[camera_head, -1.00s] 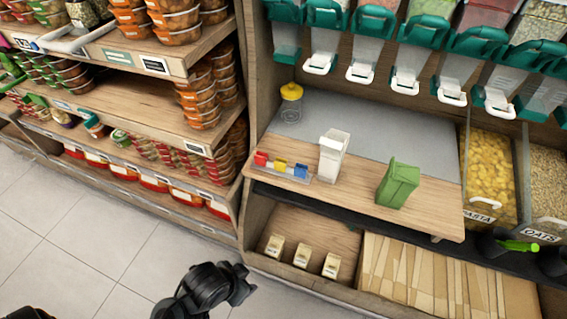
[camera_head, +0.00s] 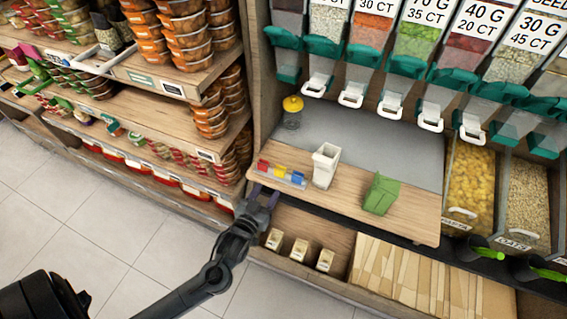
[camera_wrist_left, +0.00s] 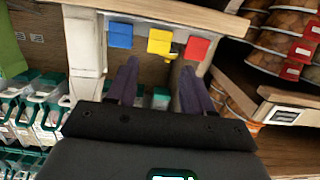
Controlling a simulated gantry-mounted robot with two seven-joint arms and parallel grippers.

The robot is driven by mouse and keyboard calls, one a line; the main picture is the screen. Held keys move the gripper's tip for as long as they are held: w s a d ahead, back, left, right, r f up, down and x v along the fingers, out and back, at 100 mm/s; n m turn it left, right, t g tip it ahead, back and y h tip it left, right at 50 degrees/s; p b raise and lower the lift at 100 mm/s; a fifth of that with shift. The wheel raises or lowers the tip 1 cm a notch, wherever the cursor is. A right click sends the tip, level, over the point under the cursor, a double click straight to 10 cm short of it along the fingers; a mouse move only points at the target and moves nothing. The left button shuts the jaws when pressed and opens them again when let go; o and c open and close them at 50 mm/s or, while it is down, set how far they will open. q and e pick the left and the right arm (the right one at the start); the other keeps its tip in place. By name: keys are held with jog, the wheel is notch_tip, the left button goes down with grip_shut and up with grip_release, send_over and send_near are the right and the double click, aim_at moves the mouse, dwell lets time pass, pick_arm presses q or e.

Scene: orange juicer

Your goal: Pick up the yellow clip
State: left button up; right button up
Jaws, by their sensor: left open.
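The yellow clip (camera_head: 280,173) sits between a red clip (camera_head: 263,166) and a blue clip (camera_head: 297,177) in a row on a clear holder at the left front of the wooden counter. In the left wrist view, the yellow clip (camera_wrist_left: 160,42) is ahead of and between the fingers, with the blue clip (camera_wrist_left: 120,36) to its left and the red clip (camera_wrist_left: 197,48) to its right. My left gripper (camera_head: 263,196) is open and empty, just in front of the counter edge by the clips. It also shows in the left wrist view (camera_wrist_left: 158,88). My right gripper is not in view.
A white container (camera_head: 325,166) stands right of the clips, and a green bag (camera_head: 380,194) is further right. A yellow-lidded jar (camera_head: 292,112) stands behind. Small boxes (camera_head: 299,250) sit on the shelf below. Dispensers hang above the counter.

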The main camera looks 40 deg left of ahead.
aim_at(279, 171)
pick_arm(q)
jog(key=x, duration=0.2)
jog(key=b+x, duration=0.1)
jog(key=x, duration=0.1)
jog(key=r+x, duration=0.1)
jog(key=x, duration=0.1)
jog(key=shift+w+a+b, duration=0.1)
jog(key=shift+w+b, duration=0.1)
jog(key=shift+b, duration=0.2)
jog(key=shift+b+x, duration=0.95)
jog(key=shift+x, duration=1.4)
jog(key=c, duration=0.7)
